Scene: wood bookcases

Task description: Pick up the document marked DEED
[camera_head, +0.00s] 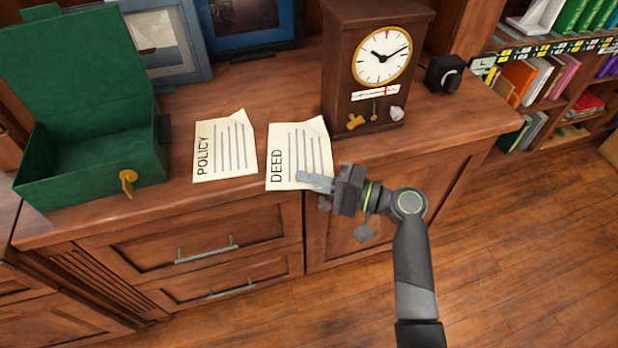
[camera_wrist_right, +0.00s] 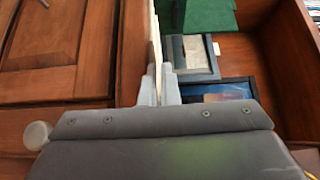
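The DEED document (camera_head: 300,150) is a cream sheet with a curled top corner. It lies on the wooden cabinet top with its lower edge at the front edge. My right gripper (camera_head: 318,182) is at its lower right corner, one finger over the sheet. In the right wrist view the sheet shows edge-on as a pale strip (camera_wrist_right: 155,40) between the two fingers (camera_wrist_right: 158,85), which look closed on it. The POLICY document (camera_head: 225,148) lies just to the left, apart from the gripper. My left gripper is not in view.
An open green box (camera_head: 90,180) with a gold key stands at the left. A wooden clock (camera_head: 370,95) stands close behind the DEED document, with a small black box (camera_head: 444,74) beside it. Framed pictures (camera_head: 163,40) lean at the back. A bookcase (camera_head: 560,90) is at the right.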

